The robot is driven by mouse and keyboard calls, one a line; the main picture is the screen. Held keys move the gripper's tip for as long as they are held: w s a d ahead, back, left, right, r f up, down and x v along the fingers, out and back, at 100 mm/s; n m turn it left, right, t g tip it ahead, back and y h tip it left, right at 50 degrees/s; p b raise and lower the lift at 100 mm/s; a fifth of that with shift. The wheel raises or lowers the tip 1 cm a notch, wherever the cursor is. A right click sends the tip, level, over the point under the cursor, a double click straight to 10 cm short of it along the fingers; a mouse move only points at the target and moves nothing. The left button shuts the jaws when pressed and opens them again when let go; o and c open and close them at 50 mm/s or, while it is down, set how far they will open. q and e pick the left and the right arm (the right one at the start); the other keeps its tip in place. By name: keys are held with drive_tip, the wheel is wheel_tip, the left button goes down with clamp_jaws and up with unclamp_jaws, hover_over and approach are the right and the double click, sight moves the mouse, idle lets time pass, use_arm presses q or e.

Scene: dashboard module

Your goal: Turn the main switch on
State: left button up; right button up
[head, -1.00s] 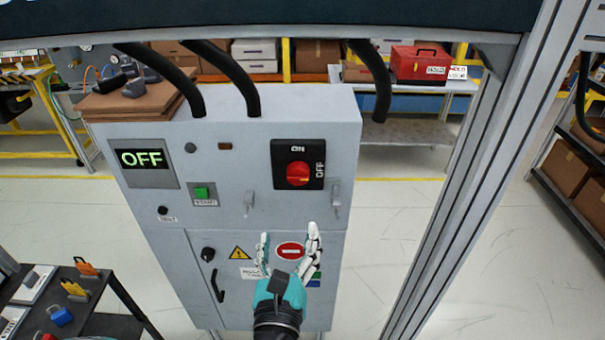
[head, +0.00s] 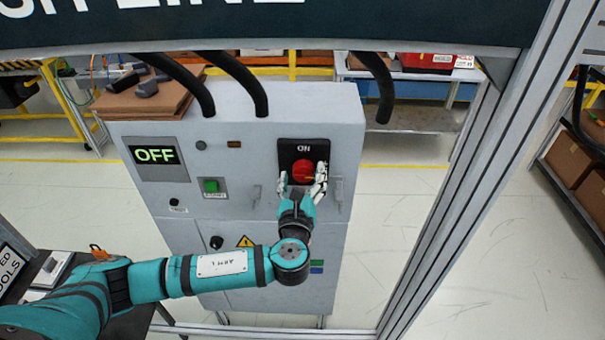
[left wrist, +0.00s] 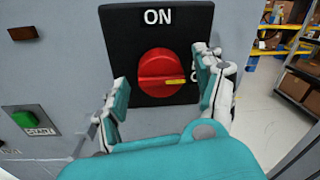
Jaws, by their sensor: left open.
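The main switch is a red rotary knob (head: 303,171) on a black plate (head: 304,147) at the upper right of the grey cabinet front. In the left wrist view the red knob (left wrist: 163,74) has its yellow mark pointing right, at the partly hidden OFF label; ON is printed above it. The display (head: 155,155) reads OFF. My left gripper (head: 303,181) is open in front of the knob, its fingers to the left and right of the knob's lower part. In the left wrist view the fingers (left wrist: 163,90) appear apart from the knob. My right gripper is out of view.
A green START button (head: 211,186) sits left of the switch, and a small latch (head: 337,190) is to its right. Black cables (head: 252,85) enter the cabinet top. A metal frame post (head: 470,190) stands to the right. A dark cart is at lower left.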

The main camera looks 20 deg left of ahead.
use_arm(q)
drive_tip(key=c, duration=1.2)
drive_tip(key=shift+o, duration=0.2)
drive_tip(key=n+b, duration=0.3)
drive_tip(key=shift+f, duration=0.3)
drive_tip(key=n+b, duration=0.4)
drive_tip(key=n, duration=0.1)
drive_tip(key=shift+d+n+t+b, duration=0.1)
drive_tip(key=shift+n+t+b, duration=0.2)
drive_tip(key=shift+n, duration=0.1)
drive_tip(key=n+y+b, duration=0.1)
drive_tip(key=n+b, duration=0.3)
drive_tip(key=n, duration=0.1)
drive_tip(key=shift+n, duration=0.4)
drive_tip(key=shift+r+n+b, duration=0.1)
drive_tip(key=shift+n+b, duration=0.9)
drive_tip(key=shift+n, duration=1)
